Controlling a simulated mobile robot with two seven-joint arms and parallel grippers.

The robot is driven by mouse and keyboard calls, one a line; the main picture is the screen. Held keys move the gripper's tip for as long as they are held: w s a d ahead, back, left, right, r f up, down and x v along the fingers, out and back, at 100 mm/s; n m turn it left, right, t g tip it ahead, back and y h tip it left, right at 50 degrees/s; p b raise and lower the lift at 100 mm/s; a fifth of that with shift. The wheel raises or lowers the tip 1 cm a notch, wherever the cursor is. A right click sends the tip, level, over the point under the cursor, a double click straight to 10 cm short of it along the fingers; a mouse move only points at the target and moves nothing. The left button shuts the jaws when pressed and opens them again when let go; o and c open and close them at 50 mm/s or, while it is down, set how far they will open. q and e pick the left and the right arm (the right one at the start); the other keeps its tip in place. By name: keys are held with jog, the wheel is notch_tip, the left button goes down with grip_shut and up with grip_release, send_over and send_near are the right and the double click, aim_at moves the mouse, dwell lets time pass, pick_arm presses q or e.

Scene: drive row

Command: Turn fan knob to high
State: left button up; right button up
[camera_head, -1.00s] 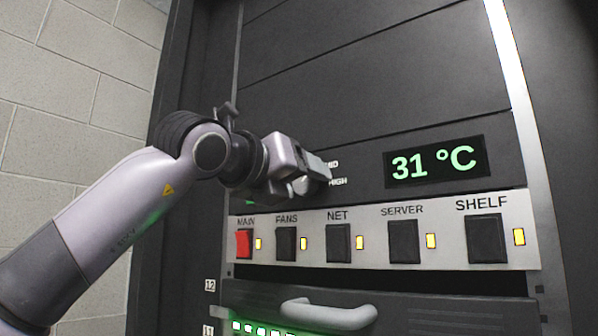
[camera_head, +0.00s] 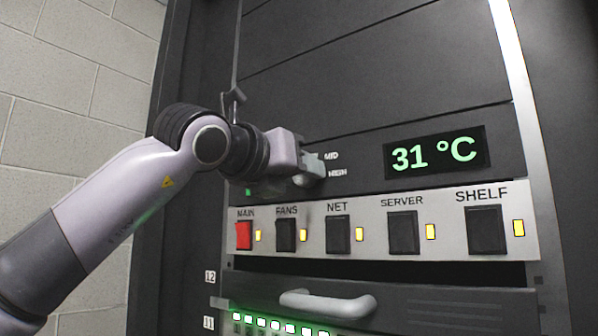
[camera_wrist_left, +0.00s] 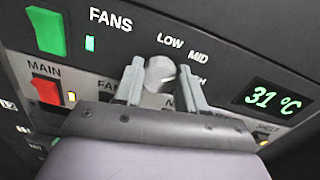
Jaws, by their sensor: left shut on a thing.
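The fan knob (camera_wrist_left: 160,72) is a silver round knob in the left wrist view, on the dark panel under the labels LOW, MID and HIGH. My left gripper (camera_wrist_left: 161,82) is shut on it, with one finger on each side. The right-hand finger partly covers the HIGH label. Which label the knob's mark points to is not clear. In the head view my left gripper (camera_head: 312,170) is at the panel and hides the knob, just left of the MID and HIGH labels. My right gripper is not in view.
A green FANS switch (camera_wrist_left: 45,31) with a lit lamp is left of the knob. A display (camera_head: 435,160) reads 31 °C to the right. Below runs a strip of switches, with a red MAIN switch (camera_head: 243,235) at its left end. A grey handle (camera_head: 328,305) protrudes lower down.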

pick_arm(q)
jog(key=m, duration=0.7)
jog(key=shift+s, duration=0.1)
dwell(0.6)
jog(key=o, duration=1.1)
jog(key=shift+c, duration=0.2)
jog(key=b+v, duration=0.3)
jog(key=v, duration=0.4)
jog(key=shift+f, duration=0.1)
